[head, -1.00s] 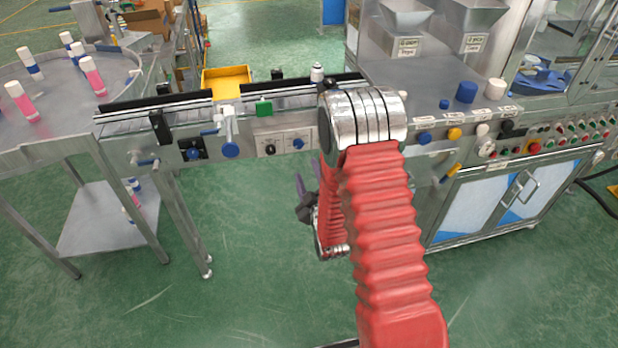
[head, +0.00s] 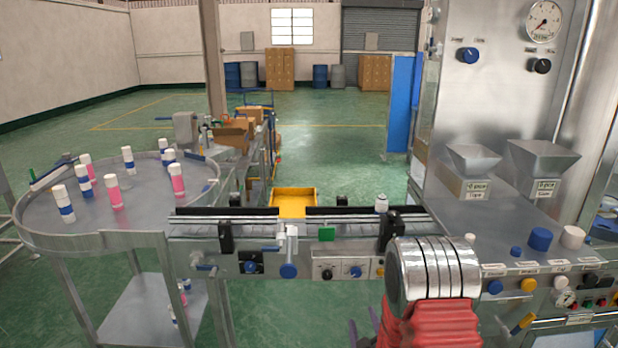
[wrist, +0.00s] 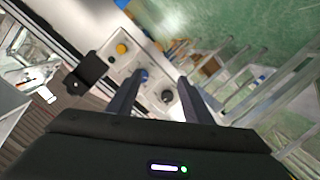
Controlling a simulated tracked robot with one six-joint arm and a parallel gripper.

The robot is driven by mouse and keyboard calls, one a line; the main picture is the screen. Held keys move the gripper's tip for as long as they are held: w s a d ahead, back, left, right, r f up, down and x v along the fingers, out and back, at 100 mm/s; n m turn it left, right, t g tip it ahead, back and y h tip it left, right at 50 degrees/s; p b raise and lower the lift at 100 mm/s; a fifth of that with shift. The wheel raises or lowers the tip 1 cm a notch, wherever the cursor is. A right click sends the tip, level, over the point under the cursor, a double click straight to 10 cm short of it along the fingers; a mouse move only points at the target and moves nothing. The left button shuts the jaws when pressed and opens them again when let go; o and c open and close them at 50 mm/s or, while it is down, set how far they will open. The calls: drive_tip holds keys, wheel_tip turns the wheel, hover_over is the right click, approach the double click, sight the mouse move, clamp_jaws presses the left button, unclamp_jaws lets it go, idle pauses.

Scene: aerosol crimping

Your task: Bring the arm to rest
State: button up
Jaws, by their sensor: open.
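My arm, with red ribbed sleeve and silver joint, shows at the bottom right of the head view. In the wrist view my gripper (wrist: 155,95) has its two dark fingers spread apart, with nothing between them. Beyond the fingers is the conveyor's control panel (wrist: 150,75) with knobs and a yellow button. In the head view only a small dark part near the bottom edge may be my gripper; the rest is hidden or out of frame.
A round table (head: 130,215) with several pink and white cans stands left. The crimping machine (head: 480,215) stands right. A yellow bin (head: 293,200) sits behind the conveyor.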

drive_tip(key=s+f+m+g, duration=0.2)
drive_tip(key=s+f+g, duration=0.35)
drive_tip(key=f, duration=0.35)
drive_tip(key=s+r+m+g, duration=0.3)
drive_tip(key=s+g, duration=0.2)
drive_tip(key=s, duration=0.2)
drive_tip(key=s+r+m, duration=0.1)
drive_tip(key=s+r, duration=0.6)
drive_tip(key=r, duration=0.3)
drive_tip(key=s+r+m, duration=0.1)
drive_tip(key=s+r, duration=0.6)
drive_tip(key=r, duration=0.4)
drive_tip(key=s+a+r, duration=0.1)
drive_tip(key=s+r, duration=0.6)
drive_tip(key=r, duration=0.4)
drive_tip(key=shift+s+r+m, duration=0.15)
drive_tip(key=shift+s+m, duration=0.15)
drive_tip(key=shift+m, duration=0.1)
